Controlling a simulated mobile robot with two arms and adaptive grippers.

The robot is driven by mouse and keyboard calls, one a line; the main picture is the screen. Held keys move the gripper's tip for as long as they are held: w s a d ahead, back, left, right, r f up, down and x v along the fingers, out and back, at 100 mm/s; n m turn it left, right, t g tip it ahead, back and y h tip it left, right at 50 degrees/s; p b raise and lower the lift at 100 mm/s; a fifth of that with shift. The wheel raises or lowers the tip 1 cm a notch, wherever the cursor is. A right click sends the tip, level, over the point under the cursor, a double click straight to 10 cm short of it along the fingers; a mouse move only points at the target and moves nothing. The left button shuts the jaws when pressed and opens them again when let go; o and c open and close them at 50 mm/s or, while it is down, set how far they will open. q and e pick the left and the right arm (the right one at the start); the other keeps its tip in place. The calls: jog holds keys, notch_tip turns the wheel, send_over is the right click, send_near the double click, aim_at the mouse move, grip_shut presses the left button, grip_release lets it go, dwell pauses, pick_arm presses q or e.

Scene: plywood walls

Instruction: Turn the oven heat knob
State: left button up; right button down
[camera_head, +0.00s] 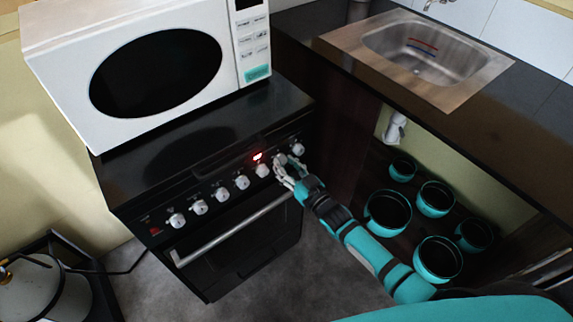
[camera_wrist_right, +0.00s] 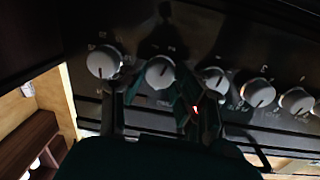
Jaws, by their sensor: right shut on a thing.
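The black oven has a front panel with a row of several white round knobs, among them a knob left of my gripper (camera_head: 262,170) and the knob at the right end (camera_head: 298,149). My right gripper (camera_head: 284,169) reaches the panel from the lower right. It is shut on the second knob from the right end (camera_head: 281,159), which its fingers partly cover. In the right wrist view this knob (camera_wrist_right: 160,72) shows between the two dark fingers (camera_wrist_right: 152,95), its pointer mark facing up. A red light (camera_head: 258,156) glows left of the gripper. My left gripper is out of view.
A white microwave (camera_head: 165,75) stands on the stove top. The oven handle bar (camera_head: 235,232) runs below the knobs. A counter with a sink (camera_head: 425,60) is at right, with several teal pots (camera_head: 388,210) beneath it. A gas cylinder (camera_head: 35,285) is lower left.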

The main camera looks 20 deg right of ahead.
jog(key=n, duration=0.4)
jog(key=shift+f+n, duration=0.15)
jog(key=shift+n, duration=0.15)
jog(key=shift+s+n+b, duration=0.1)
jog(key=shift+n+b, duration=0.55)
jog(key=shift+n, duration=1.65)
jog(key=c, duration=1)
grip_release()
jog(key=shift+o, duration=0.2)
jog(key=v, duration=1.2)
jog(key=shift+f, duration=0.1)
